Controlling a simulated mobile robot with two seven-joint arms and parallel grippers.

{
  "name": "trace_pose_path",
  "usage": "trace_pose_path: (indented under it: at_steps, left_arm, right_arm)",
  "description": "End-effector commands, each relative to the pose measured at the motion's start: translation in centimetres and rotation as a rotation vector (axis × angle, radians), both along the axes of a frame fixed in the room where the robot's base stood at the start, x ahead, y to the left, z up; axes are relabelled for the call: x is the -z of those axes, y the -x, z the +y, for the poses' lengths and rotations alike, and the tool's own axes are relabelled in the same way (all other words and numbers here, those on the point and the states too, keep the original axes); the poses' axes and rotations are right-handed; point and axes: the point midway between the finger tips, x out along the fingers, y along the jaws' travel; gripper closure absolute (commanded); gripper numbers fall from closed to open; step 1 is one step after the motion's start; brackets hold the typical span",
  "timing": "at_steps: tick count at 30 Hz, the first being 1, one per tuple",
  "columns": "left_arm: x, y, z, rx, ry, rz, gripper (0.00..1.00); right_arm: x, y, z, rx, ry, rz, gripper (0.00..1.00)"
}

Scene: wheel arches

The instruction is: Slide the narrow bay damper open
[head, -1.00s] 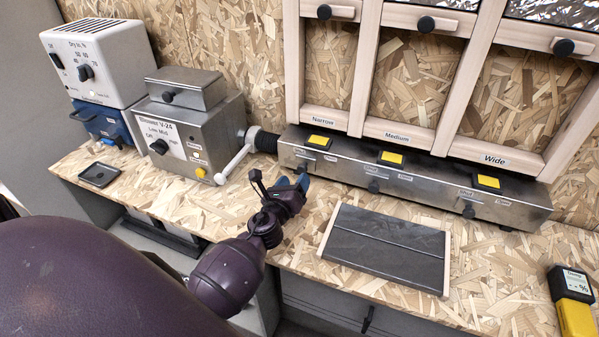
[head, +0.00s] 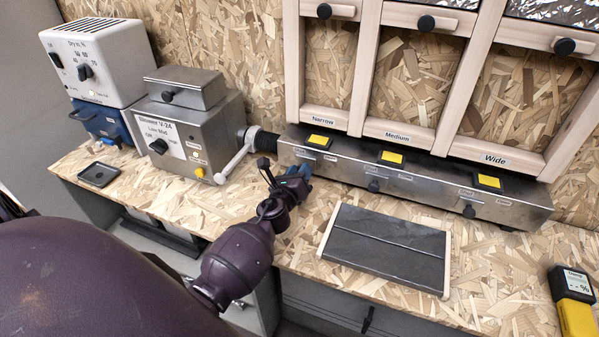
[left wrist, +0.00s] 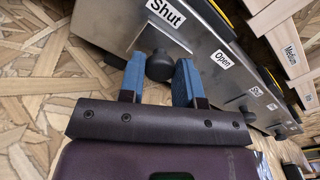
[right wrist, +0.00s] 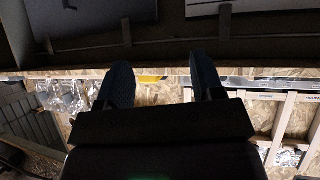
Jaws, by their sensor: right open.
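The narrow bay damper's dark round knob (left wrist: 159,66) sits on the metal duct box front, nearer the "Shut" label (left wrist: 166,12) than the "Open" label (left wrist: 221,60). My left gripper (head: 303,172) is at the knob and hides it in the head view. In the left wrist view its blue fingers (left wrist: 158,75) stand on either side of the knob, close to it; whether they press on it I cannot tell. My right gripper (right wrist: 158,80) is open and empty, away from the duct.
The metal duct box (head: 420,195) carries the medium knob (head: 374,187) and wide knob (head: 469,212). The blower (head: 190,130) with its crank handle (head: 236,160) stands left of my left gripper. A dark slatted panel (head: 385,250) lies on the bench to the right.

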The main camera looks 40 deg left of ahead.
Motion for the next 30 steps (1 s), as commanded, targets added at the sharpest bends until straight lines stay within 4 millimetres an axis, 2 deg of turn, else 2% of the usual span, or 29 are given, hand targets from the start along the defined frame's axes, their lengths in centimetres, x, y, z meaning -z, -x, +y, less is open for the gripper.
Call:
trace_pose_path:
  at_steps: [1, 3, 10, 18, 26, 27, 30]
  left_arm:
    - [0.0, 0.0, 0.0, 0.0, 0.0, 0.0, 0.9]
    - [0.0, 0.0, 0.0, 0.0, 0.0, 0.0, 1.0]
    - [0.1, -0.2, -0.8, 0.001, 0.001, 0.0, 1.0]
    - [0.2, -1.2, -5.1, 0.002, 0.001, 0.001, 1.0]
    - [0.1, -1.2, -5.5, 0.004, 0.002, 0.001, 1.0]
    - [0.1, -1.3, -5.5, 0.004, 0.002, 0.001, 0.68]
    - [0.1, -1.3, -5.5, 0.004, 0.002, 0.001, 0.52]
  right_arm:
    - [0.1, 0.1, 0.0, 0.0, 0.0, 0.003, 0.39]
    - [0.2, 0.3, 0.0, 0.002, 0.0, 0.006, 0.39]
    - [0.6, 0.8, -0.1, 0.004, 0.0, 0.018, 0.39]
    - [1.2, 1.0, -0.1, 0.006, 0.0, 0.027, 0.39]
    - [0.5, 0.2, 0.1, 0.002, -0.002, 0.008, 0.39]
    - [0.5, 0.0, 0.1, 0.001, -0.002, 0.005, 0.39]
    - [0.4, -0.1, 0.1, 0.0, -0.002, 0.002, 0.39]
